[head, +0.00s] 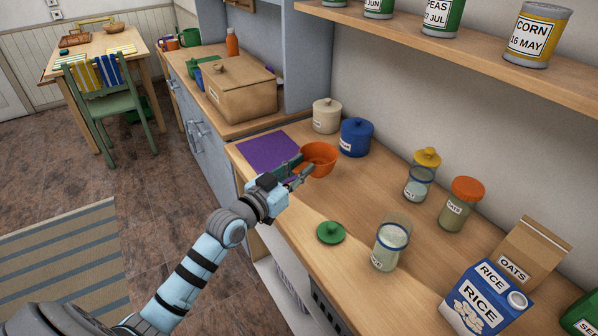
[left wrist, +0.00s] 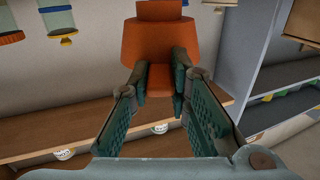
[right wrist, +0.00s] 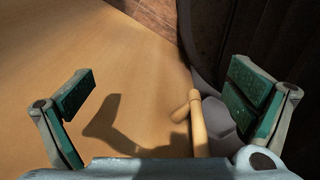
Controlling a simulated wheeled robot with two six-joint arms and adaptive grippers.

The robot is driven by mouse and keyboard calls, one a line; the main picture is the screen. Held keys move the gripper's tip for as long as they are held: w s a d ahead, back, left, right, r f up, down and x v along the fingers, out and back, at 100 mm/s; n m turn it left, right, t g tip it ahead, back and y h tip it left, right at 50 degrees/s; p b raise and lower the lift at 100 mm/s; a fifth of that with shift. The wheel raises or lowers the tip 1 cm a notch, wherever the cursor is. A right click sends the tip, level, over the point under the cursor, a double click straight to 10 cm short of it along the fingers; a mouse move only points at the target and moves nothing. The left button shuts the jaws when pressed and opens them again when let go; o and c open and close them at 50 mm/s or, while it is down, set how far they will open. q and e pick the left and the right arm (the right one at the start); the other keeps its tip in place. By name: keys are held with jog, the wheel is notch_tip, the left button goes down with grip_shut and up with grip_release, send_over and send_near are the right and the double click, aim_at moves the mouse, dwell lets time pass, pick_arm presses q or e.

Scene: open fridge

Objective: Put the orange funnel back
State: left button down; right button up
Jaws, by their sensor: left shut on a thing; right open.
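The orange funnel (head: 319,157) shows in the head view at the right edge of the purple mat, wide mouth up, over the counter's back part. My left gripper (head: 298,174) is shut on it from the front left. In the left wrist view the funnel (left wrist: 156,42) sits between the far ends of the fingers (left wrist: 165,84). I cannot tell whether it touches the counter. My right gripper (right wrist: 165,92) shows only in the right wrist view. It is open, with a slim wooden piece (right wrist: 197,125) below or between its fingers, not gripped.
The purple mat (head: 268,151) lies left of the funnel. A blue canister (head: 356,138) and a cream canister (head: 326,117) stand behind it. A lidless jar (head: 390,243), green lid (head: 330,232), two lidded jars and a rice box (head: 484,297) stand rightward. A shelf (head: 460,52) overhangs the counter.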

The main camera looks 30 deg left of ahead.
pick_arm(q)
jog(key=shift+w+f+b, duration=0.1)
jog(key=shift+f+b, duration=0.4)
jog(key=shift+f, duration=0.05)
notch_tip(320, 180, down, 5)
jog(key=b, duration=0.4)
jog(key=shift+b, duration=0.4)
jog(key=shift+f+b, duration=0.6)
jog(key=c, duration=1.4)
grip_release()
jog(key=shift+s+a, duration=0.1)
jog(key=shift+s, duration=0.2)
jog(key=s, duration=0.4)
jog(key=s+a, duration=0.1)
jog(key=s, duration=0.1)
jog(key=shift+s+a, duration=0.1)
jog(key=shift+s, duration=0.3)
